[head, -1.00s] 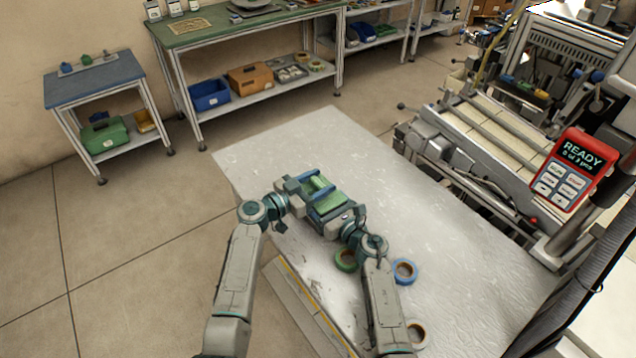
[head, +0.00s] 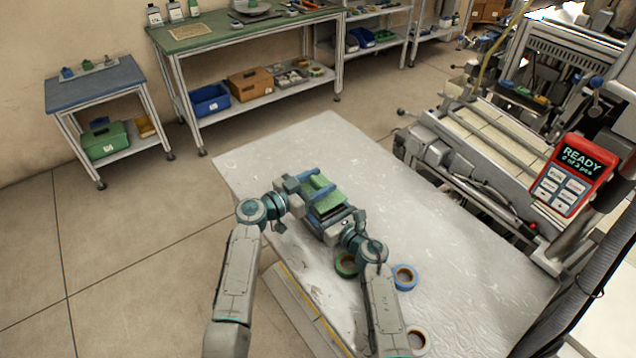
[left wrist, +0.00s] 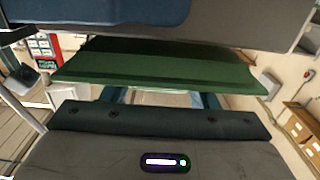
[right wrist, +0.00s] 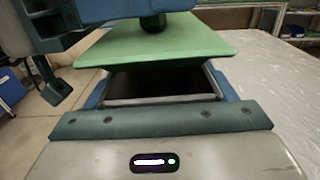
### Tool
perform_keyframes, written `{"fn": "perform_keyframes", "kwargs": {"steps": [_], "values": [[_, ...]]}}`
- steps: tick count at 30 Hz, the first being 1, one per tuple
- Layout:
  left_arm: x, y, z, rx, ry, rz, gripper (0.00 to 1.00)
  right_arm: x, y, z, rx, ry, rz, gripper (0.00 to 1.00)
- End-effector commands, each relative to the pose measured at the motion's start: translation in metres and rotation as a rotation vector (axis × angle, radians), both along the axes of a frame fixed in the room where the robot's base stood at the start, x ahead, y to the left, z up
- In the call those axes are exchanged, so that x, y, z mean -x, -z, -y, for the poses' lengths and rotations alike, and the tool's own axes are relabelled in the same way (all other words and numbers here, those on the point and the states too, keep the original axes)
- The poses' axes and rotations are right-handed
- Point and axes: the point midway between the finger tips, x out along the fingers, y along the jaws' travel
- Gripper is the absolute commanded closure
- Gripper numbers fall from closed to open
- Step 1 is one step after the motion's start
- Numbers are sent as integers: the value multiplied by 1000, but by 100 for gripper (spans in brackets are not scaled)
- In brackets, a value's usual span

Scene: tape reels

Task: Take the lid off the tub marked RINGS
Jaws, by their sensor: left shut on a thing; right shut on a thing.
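The tub's green lid (head: 322,200) is between my two grippers in the head view. In the right wrist view the lid (right wrist: 165,46) is raised above the tub, with a gap under it. My left gripper (head: 318,184) is shut on the lid's dark green knob (right wrist: 153,25). The tub's rim (right wrist: 160,102) and dark inside show below the lid. My right gripper (head: 330,216) is shut on the tub at its near side. The left wrist view shows the lid's edge (left wrist: 160,72). No RINGS marking can be read.
The pale table (head: 420,215) is clear beyond and right of the tub. A green tape reel (head: 345,266), a blue reel (head: 404,278) and a pale reel (head: 418,341) lie near my right arm. A machine with a red READY panel (head: 570,172) stands at the right.

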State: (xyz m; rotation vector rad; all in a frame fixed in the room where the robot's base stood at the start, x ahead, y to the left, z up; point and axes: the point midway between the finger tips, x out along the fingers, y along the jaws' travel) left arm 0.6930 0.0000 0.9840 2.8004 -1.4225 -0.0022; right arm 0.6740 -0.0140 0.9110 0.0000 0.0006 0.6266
Motion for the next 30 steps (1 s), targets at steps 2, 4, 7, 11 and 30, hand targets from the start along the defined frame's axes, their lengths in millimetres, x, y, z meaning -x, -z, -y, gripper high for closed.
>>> {"fn": "perform_keyframes", "kwargs": {"steps": [2,4,7,11,30], "values": [[0,-10,0,0,0,5,73,0,0,0,1,0,-1,64],[0,-19,0,-1,0,6,73,0,0,0,1,0,-1,64],[0,-31,0,0,0,5,73,0,0,0,1,0,-1,64],[0,-38,0,1,-1,2,73,0,0,0,1,0,-1,64],[0,-37,0,0,0,1,73,4,1,3,0,1,0,0]]}}
